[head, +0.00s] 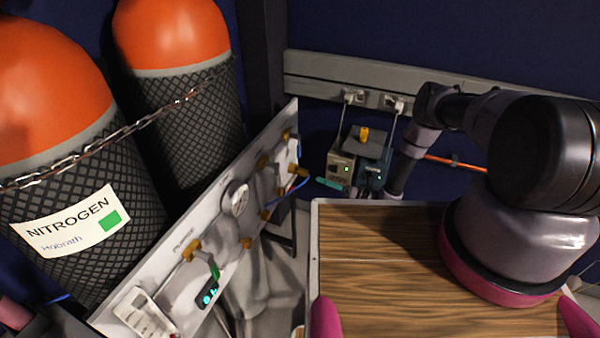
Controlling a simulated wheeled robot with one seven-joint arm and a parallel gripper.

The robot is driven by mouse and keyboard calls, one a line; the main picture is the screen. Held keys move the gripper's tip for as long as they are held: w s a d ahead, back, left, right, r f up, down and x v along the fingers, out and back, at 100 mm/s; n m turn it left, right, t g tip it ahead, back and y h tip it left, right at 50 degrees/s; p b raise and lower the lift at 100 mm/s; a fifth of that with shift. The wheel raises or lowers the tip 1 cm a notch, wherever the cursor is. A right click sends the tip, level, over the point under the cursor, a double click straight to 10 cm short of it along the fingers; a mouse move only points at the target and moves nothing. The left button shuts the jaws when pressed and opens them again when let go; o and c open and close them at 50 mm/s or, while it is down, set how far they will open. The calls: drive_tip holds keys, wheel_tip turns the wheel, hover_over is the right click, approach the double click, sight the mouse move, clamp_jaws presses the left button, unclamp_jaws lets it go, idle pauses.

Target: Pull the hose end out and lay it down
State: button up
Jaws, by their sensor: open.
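A pale panel (225,235) stands at a slant left of centre, with brass fittings, a round gauge (237,198) and a small lit display (208,293). A thin blue hose (287,194) runs by the fittings at its far right end. Whether its end is plugged into a fitting is too small to tell. A green piece (214,271) shows by a brass fitting near the display. My arm reaches from the right toward the back wall and bends down behind my wood-topped deck. My gripper is hidden there, so its fingers do not show.
Two orange-topped cylinders (175,35) stand at left behind a chain (150,117). Small boxed devices (357,160) with plugged cables and a teal piece (331,184) sit at the back. An orange line (455,162) runs along the wall. Little room shows between panel and deck.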

sight(300, 171)
drive_tip(key=n, duration=0.8)
drive_tip(key=shift+w+a+r+n, duration=0.1)
drive_tip(key=shift+w+a+n, duration=0.2)
drive_tip(key=shift+a, duration=0.1)
drive_tip(key=shift+x, duration=4.5)
clamp_jaws()
drive_tip(key=o, duration=0.5)
unclamp_jaws()
drive_tip(key=v, duration=1)
drive_tip(key=shift+s+d, duration=0.15)
drive_tip(key=shift+d, duration=0.25)
